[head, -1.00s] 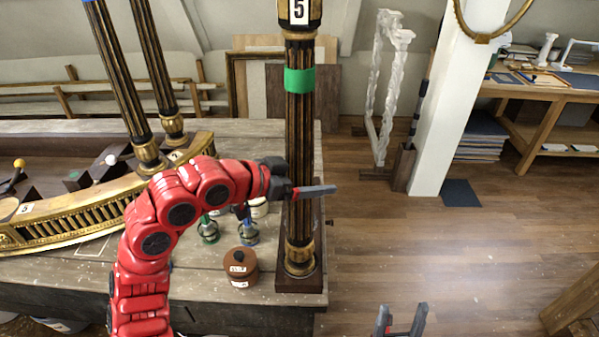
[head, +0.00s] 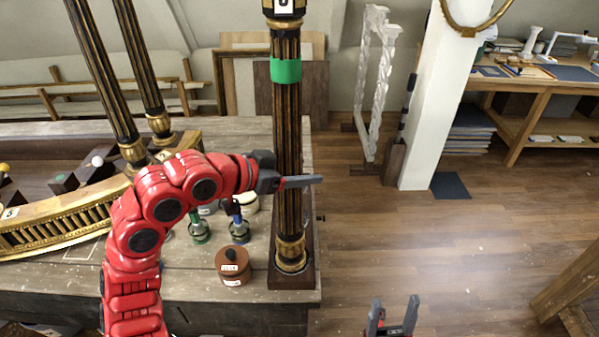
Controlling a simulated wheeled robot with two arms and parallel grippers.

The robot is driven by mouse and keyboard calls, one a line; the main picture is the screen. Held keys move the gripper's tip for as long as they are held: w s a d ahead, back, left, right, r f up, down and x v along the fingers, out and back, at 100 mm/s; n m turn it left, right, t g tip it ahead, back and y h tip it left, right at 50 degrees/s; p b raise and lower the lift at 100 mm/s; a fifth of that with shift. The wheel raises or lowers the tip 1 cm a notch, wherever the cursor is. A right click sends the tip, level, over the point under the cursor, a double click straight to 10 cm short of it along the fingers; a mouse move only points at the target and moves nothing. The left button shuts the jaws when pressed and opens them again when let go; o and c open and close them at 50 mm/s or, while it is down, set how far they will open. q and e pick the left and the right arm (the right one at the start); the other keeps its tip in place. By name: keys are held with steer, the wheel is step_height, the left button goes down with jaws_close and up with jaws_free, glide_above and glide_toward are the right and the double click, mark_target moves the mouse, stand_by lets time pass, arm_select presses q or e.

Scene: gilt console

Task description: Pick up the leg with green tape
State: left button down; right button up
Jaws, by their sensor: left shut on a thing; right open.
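The leg with green tape (head: 287,110) is a dark fluted column with gilt bands, upright near the bench's right end. The green tape (head: 286,71) wraps its upper part, below a numbered label at the top edge of the view. Its gilt foot is at a dark square base block (head: 291,275); I cannot tell whether it touches it. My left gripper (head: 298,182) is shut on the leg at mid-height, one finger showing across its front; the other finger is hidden. My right gripper (head: 393,314) is open and empty at the bottom edge, right of the bench.
Beside the leg on the bench (head: 205,285) are a brown lidded pot (head: 232,268), green-based jars (head: 199,230) and a pale tub (head: 247,203). A gilt console (head: 60,225) with two fluted legs stands left.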

arm_select(q)
steer(key=shift+r+b, duration=0.75)
steer(key=shift+r, duration=0.75)
steer(key=s+a+r+b, duration=0.1)
steer(key=s+a+b, duration=0.3)
steer(key=s+a, duration=0.7)
steer(key=shift+a+r, duration=0.2)
steer(key=shift+a, duration=0.05)
steer(key=shift+s+r, duration=0.1)
steer(key=shift+r, duration=0.05)
steer(key=shift+r+p, duration=1)
steer(key=shift+r, duration=1.4)
